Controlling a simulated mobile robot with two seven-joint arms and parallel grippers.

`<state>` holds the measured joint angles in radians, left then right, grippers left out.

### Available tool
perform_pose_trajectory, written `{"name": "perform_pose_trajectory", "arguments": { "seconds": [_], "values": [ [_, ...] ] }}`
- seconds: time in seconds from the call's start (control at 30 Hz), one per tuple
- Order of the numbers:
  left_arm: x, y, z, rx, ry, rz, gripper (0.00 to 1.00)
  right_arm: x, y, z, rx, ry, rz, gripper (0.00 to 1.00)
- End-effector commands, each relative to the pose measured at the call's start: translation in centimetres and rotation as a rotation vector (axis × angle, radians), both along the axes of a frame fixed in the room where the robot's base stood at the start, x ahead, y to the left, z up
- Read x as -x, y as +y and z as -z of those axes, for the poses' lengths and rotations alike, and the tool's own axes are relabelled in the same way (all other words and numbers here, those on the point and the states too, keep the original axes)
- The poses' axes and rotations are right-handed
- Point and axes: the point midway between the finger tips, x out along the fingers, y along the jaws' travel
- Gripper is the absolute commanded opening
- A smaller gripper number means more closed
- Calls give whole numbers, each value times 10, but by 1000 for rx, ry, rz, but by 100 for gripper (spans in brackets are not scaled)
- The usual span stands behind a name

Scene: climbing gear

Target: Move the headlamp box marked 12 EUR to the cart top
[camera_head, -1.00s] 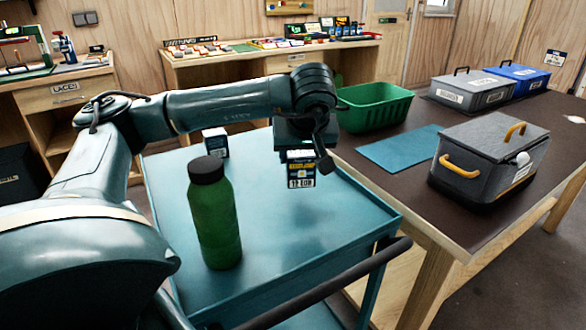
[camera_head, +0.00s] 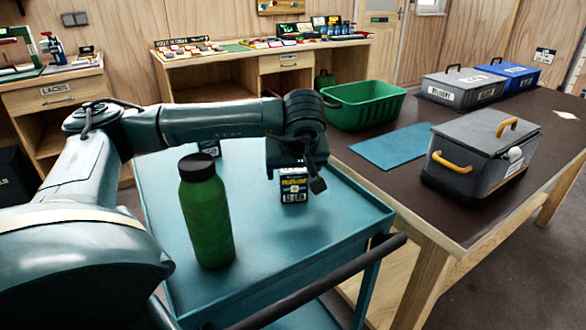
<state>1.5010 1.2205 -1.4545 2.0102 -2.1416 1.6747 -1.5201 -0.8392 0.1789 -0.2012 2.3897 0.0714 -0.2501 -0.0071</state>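The headlamp box (camera_head: 293,187) is small and dark with a yellow band and a white price label on its lower front. The label is too small to read surely now. My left gripper (camera_head: 294,168) points down and is shut on the box's top; its fingertips are mostly hidden. The box hangs upright low over the middle of the blue cart top (camera_head: 330,235); I cannot tell whether its base touches. My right gripper is not in view.
A green bottle (camera_head: 207,215) with a black cap stands on the cart, left of the held box. Another small box (camera_head: 209,148) is partly hidden behind my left arm. The table at right bears a green basket (camera_head: 365,108), blue mat (camera_head: 392,147) and grey case (camera_head: 480,165).

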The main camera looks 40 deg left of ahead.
Motion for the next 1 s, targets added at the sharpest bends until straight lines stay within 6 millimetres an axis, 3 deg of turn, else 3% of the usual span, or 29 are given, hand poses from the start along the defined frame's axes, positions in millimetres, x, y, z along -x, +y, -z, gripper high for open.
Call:
{"name": "perform_pose_trajectory", "arguments": {
  "seconds": [0.37,0.8,1.0],
  "values": [
    [2,-4,-10,0,-3,2,74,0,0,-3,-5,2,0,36],
    [32,-40,-84,0,-5,4,74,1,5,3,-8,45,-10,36],
    [39,-49,-101,1,-1,1,74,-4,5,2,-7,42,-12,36]
  ]
}}
